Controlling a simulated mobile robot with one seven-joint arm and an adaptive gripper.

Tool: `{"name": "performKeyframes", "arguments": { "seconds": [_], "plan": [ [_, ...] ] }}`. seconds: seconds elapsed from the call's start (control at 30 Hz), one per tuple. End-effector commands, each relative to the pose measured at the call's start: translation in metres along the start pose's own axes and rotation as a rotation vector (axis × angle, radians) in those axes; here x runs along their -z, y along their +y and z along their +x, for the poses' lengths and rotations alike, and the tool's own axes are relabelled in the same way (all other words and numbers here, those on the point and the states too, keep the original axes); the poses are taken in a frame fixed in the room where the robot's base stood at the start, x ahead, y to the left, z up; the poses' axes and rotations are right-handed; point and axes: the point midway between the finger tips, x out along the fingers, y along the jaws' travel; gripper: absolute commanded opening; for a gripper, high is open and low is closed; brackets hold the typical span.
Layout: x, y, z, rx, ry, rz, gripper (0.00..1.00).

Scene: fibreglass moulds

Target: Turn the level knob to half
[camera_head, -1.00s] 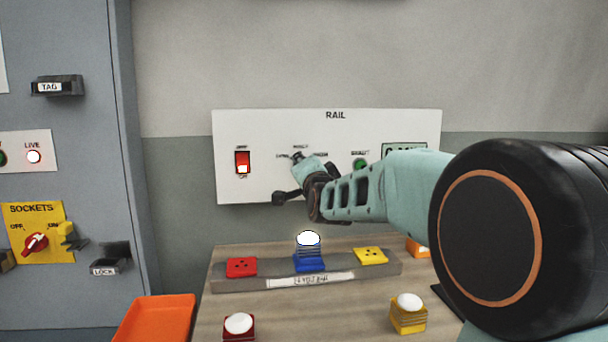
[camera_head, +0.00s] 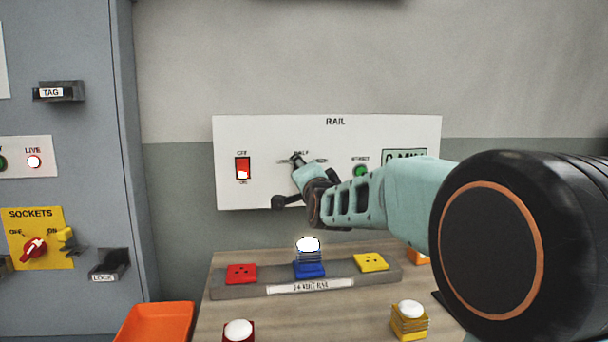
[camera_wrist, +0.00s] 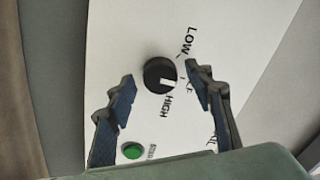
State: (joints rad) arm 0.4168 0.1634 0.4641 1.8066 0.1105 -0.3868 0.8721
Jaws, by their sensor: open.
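The level knob (camera_wrist: 153,72) is round and black with a white mark, on the white RAIL panel (camera_head: 400,193). In the wrist view its white mark points towards the HIGH label (camera_wrist: 166,106). The LOW label (camera_wrist: 188,40) is at upper right, and the HALF label is partly hidden by a finger. My gripper (camera_wrist: 160,73) is open, with one fingertip on each side of the knob in the picture; I see gaps between fingers and knob.
A green button (camera_wrist: 132,151) sits beside one finger; in the head view it is right of my gripper. A red rocker switch (camera_head: 243,168) is left on the panel, a display (camera_head: 404,155) right. Below are a grey rail with coloured blocks and an orange tray (camera_head: 155,325).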

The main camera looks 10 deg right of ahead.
Motion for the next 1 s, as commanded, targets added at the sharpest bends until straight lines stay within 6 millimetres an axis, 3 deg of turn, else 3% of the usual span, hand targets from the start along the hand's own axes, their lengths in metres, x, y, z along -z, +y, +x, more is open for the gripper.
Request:
{"name": "performKeyframes", "arguments": {
  "seconds": [0.23, 0.7, 1.0],
  "plan": [
    [0.001, -0.001, -0.011, 0.002, 0.001, -0.003, 0.48],
    [0.000, -0.001, -0.069, 0.001, 0.001, -0.003, 0.48],
    [0.000, 0.000, -0.075, 0.000, 0.000, 0.000, 0.48]
  ]
}}
